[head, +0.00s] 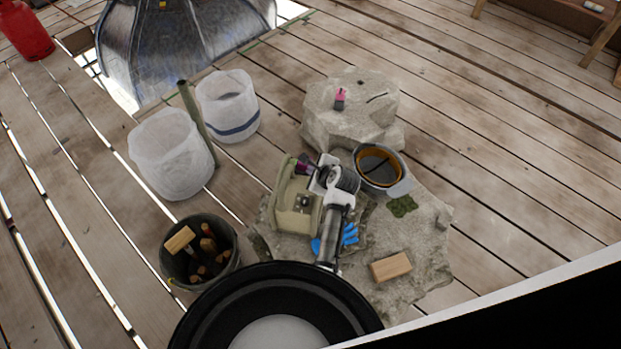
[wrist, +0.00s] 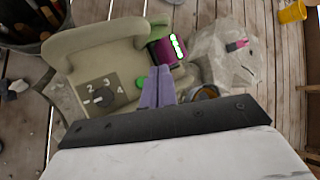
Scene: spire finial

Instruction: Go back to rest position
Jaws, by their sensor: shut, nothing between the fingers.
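My gripper (wrist: 157,86) shows in the wrist view with its two lavender fingers together and nothing between them. The fingertips are over the near edge of a beige device with a numbered dial (wrist: 98,97). A magenta piece with green marks (wrist: 163,52) is just beyond the fingertips; I cannot tell whether they touch. In the head view, my white and grey arm reaches over the stone slab beside the beige device (head: 290,213), and the fingers are hard to make out.
A pale stone block (head: 350,118) carries a small pink-and-dark item (head: 340,97). A grey bucket (head: 393,185), wood block (head: 391,267) and blue glove (head: 350,235) are near my arm. Right planks are clear.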

